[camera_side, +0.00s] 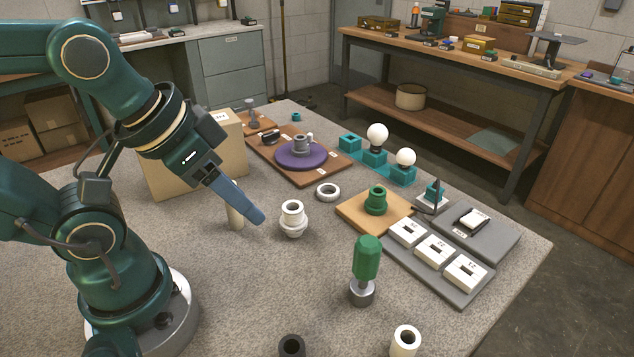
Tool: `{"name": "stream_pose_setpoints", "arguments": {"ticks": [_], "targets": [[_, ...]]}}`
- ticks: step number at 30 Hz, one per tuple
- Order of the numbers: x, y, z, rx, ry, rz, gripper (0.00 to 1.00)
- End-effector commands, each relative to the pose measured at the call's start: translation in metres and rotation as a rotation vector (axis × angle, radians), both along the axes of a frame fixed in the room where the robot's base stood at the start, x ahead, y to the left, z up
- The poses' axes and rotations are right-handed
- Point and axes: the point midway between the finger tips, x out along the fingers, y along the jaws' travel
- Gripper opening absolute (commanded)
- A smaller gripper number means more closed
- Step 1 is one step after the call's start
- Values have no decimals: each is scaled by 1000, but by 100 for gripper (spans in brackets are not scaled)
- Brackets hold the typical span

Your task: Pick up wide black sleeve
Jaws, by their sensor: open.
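A wide black sleeve (291,347) stands upright on the grey table at the bottom edge of the picture, partly cut off by it. Its dark open top faces up. My gripper (252,214) hangs over the table farther back and a little to the left, well apart from the sleeve. Its blue fingers point down to the right and hold nothing that I can see. They are seen from the side, so the gap between them is hidden.
A cream cylinder (235,220) stands partly behind my fingers. A white fitting (292,219) is close to their right. A green-handled tool (366,262) and a white sleeve (405,341) stand right of the black sleeve.

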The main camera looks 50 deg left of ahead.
Motion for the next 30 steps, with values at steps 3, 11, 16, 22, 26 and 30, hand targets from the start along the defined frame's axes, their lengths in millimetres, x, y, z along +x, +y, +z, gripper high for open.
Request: {"name": "stream_pose_setpoints", "arguments": {"ticks": [3, 11, 16, 22, 26, 30], "targets": [[0, 0, 0, 0, 0, 0, 76], [0, 0, 0, 0, 0, 1, 76], [-4, -12, 3, -79, 46, 26, 76], [-3, -34, -7, -222, 263, 95, 76], [1, -47, -16, -322, 435, 160, 76], [6, -59, -29, -424, 621, 238, 76]]}}
